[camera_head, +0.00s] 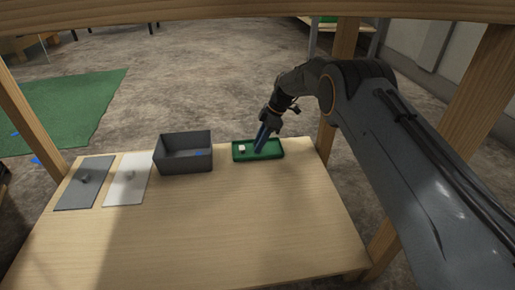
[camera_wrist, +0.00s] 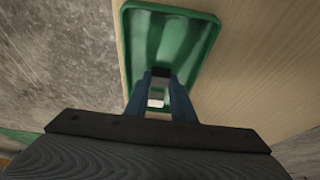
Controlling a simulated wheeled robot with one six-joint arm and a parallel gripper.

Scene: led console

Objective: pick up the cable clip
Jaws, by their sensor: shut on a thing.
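My gripper (camera_head: 258,148) reaches down into the green tray (camera_head: 272,155) at the back right of the table. In the wrist view its blue fingers are closed on a small dark and grey piece (camera_wrist: 160,82), which looks to be the cable clip. The fingers hide most of it, and it cannot be made out in the head view. The piece is over or in the green tray (camera_wrist: 207,45); I cannot tell whether it touches the tray floor. A small white block (camera_head: 241,149) sits at the tray's left end. A white patch (camera_wrist: 156,103) between the fingers appears to be this block.
A dark grey open bin (camera_head: 183,166) with a blue spot stands left of the tray. The front of the wooden table (camera_head: 220,230) is clear. Wooden posts frame it.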

